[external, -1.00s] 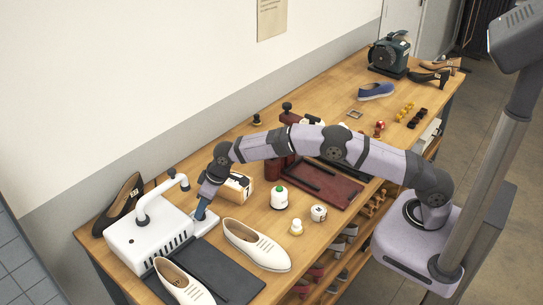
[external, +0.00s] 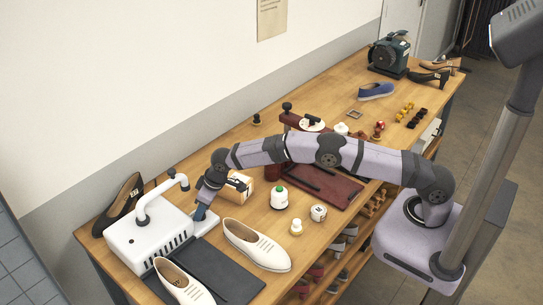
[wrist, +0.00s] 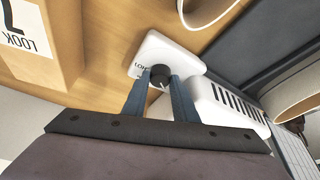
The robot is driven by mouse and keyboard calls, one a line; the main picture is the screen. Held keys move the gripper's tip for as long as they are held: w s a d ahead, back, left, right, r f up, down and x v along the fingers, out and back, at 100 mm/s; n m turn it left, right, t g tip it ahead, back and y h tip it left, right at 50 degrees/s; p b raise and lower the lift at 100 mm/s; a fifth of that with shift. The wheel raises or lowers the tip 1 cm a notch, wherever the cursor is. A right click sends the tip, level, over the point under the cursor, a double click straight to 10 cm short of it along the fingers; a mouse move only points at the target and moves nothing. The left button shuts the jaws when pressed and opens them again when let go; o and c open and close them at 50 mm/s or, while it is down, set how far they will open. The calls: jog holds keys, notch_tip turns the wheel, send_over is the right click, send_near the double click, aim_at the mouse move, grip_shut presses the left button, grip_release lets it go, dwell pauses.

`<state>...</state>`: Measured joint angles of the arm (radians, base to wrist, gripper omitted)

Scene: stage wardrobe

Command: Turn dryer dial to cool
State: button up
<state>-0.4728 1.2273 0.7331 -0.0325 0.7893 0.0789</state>
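The dryer (external: 150,242) is a white box with dark vent slots and bent white pipes, at the left end of the bench. Its small white control plate (wrist: 172,50) sticks out at the side. The dryer dial (wrist: 158,76) is a round black knob with a pale pointer mark on that plate. Small dark letters beside it are only partly readable. My gripper (wrist: 159,78) has its two blue-grey fingers on either side of the dial, seemingly touching it. In the external view my gripper (external: 200,212) points down at the plate and hides the dial.
A cream shoe (external: 256,245) lies close to the right of the plate, and another (external: 182,283) lies on a dark mat (external: 225,272). A box labelled LOOK (external: 236,188) stands close behind my gripper. Small bottles (external: 279,198) stand farther right.

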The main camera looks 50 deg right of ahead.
jog(key=shift+a+f+m+b, duration=0.1)
jog(key=shift+f+m+b, duration=0.1)
jog(key=shift+m+b, duration=0.45)
jog(key=shift+m+t+h+b, duration=0.3)
jog(key=shift+m+h+b, duration=0.2)
jog(key=shift+m+b, duration=0.25)
jog(key=shift+a+r+m+h, duration=0.15)
jog(key=shift+m+h, duration=0.45)
jog(key=shift+m, duration=0.9)
jog(key=o, duration=1)
jog(key=shift+r, duration=0.15)
